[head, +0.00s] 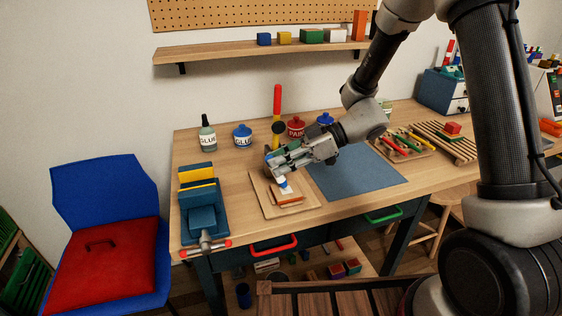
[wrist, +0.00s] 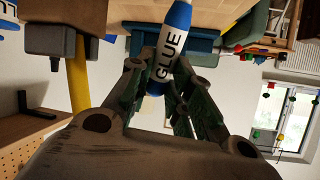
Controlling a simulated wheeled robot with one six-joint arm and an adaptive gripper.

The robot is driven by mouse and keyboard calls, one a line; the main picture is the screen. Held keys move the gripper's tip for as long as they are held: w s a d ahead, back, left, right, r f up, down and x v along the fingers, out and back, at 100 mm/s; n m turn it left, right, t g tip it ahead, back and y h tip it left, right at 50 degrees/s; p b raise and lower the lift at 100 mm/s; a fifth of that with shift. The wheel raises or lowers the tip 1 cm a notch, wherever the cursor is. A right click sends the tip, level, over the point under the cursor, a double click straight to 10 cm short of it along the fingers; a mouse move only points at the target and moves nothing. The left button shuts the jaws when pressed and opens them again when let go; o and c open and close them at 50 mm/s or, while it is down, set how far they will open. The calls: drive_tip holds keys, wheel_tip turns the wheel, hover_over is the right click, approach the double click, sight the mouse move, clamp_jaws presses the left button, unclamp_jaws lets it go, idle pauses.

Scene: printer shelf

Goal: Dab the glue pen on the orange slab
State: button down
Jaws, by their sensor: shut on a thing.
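The glue pen is a white tube with blue ends and the word GLUE, clear in the wrist view (wrist: 170,52). My gripper (head: 278,163) is shut on it above the wooden board (head: 262,198). In the head view the lower part of the glue pen (head: 283,184) shows below the fingers, pointing down. The orange slab (head: 289,203) lies on the board right under the pen, with a pale surface beside it. I cannot tell whether the tip touches the slab. In the wrist view the fingers (wrist: 160,85) flank the pen, and the slab is not visible.
A blue vise (head: 203,217) stands left of the board. A blue mat (head: 357,172) lies clear to the right. A shelf (head: 260,50) hangs above the bench.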

drive_tip(key=shift+r, duration=3.5)
